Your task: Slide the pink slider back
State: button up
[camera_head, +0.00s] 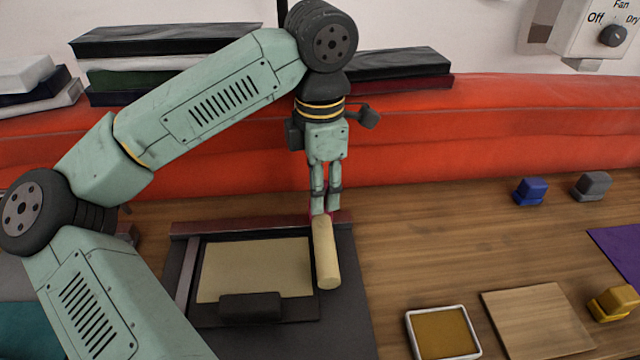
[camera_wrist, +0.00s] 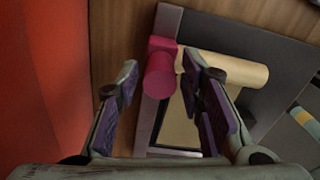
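The pink slider (camera_wrist: 161,76) shows in the wrist view as a rounded pink knob on a block near one end of the beige roll. In the head view only a sliver of pink shows by my fingertips. My gripper (camera_head: 325,207) points down over the far edge of the dark film device (camera_head: 350,310). In the wrist view my gripper (camera_wrist: 160,68) is open, with one finger on each side of the pink knob and visible gaps to it. The beige roll (camera_head: 326,255) lies along the device's right side, beside a beige sheet (camera_head: 255,262).
A red padded back (camera_head: 480,120) runs close behind my gripper. A small dark block (camera_head: 250,307) sits at the sheet's near edge. Right of the device lie a white-rimmed tray (camera_head: 443,333), a wooden board (camera_head: 538,318) and small stamps. Wooden table between them is clear.

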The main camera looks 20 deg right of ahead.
grip_shut()
jog(key=shift+d, duration=0.1)
dwell(0.5)
jog(key=shift+s+d+f+b, duration=0.15)
jog(key=shift+d+b, duration=0.15)
jog(key=shift+b, duration=0.15)
jog(key=shift+s+d, duration=0.15)
jog(key=shift+d, duration=0.3)
jog(key=shift+o, duration=1.5)
grip_release()
jog(key=shift+r, duration=0.2)
notch_tip(320, 180, up, 12)
